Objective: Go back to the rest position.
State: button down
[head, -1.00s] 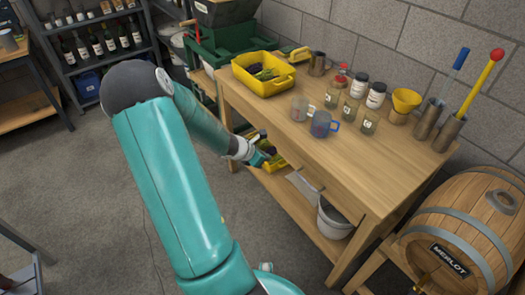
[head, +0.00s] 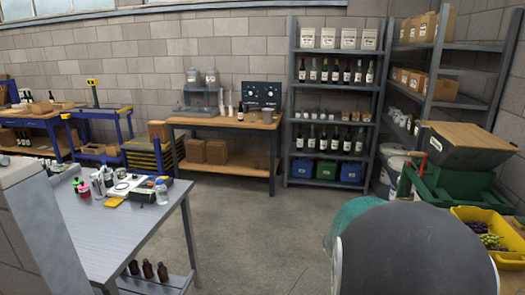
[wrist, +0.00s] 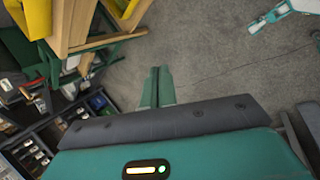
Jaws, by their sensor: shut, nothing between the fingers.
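My gripper (wrist: 157,87) shows in the wrist view as two slim teal fingers lying together, shut with nothing between them. It hangs over bare grey floor, apart from the wooden workbench at the upper left. In the head view the gripper is out of sight; a large dark rounded joint and a bit of teal of my arm fill the lower right.
The head view shows a grey metal table (head: 110,232) at left, a wooden bench (head: 222,124), bottle shelves (head: 291,100) and a yellow crate (head: 515,258) of grapes at right. Open floor (head: 262,215) lies between them.

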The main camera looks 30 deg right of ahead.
jog(key=a+r+m+t+y, duration=0.1)
jog(key=a+r, duration=0.3)
jog(key=a, duration=0.7)
jog(key=a+r+m+t+y, duration=0.1)
jog(key=a+r+t+y, duration=0.2)
jog(key=a, duration=0.9)
jog(key=a+r+m+t+y, duration=0.1)
jog(key=a+r+t+y, duration=0.1)
jog(key=a+r, duration=0.5)
jog(key=a, duration=0.5)
jog(key=shift+s+a+r, duration=0.25)
jog(key=shift+s, duration=0.15)
jog(key=shift+d, duration=0.25)
